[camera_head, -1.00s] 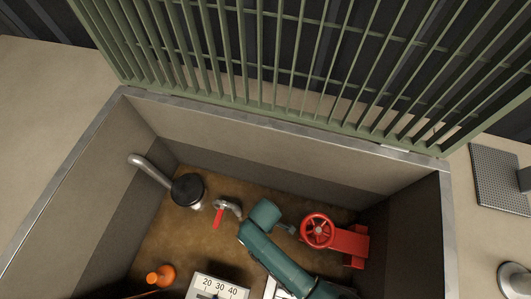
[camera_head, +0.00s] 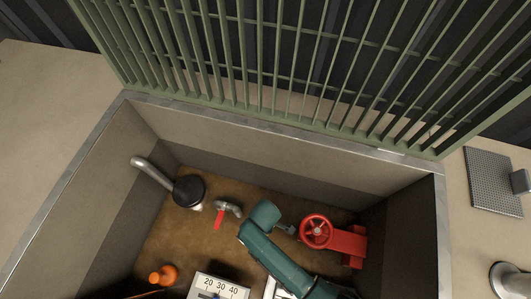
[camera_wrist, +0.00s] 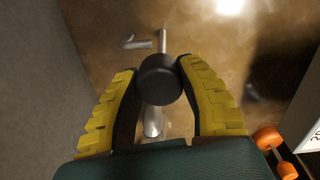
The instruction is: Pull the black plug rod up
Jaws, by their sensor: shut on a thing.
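In the wrist view, my gripper (camera_wrist: 158,82) has its two yellow-ridged fingers closed on the sides of a round black knob (camera_wrist: 158,76), which I take for the end of the black plug rod. A grey metal piece (camera_wrist: 153,121) shows below the knob, and a thin metal pipe with an elbow (camera_wrist: 140,42) shows above it. I cannot tell how these join the knob. In the head view I cannot make out my gripper. There a black round cap (camera_head: 189,190) sits at the end of a bent grey pipe (camera_head: 150,168); I cannot tell whether it is the held knob.
A green grate (camera_head: 260,75) stands open behind.

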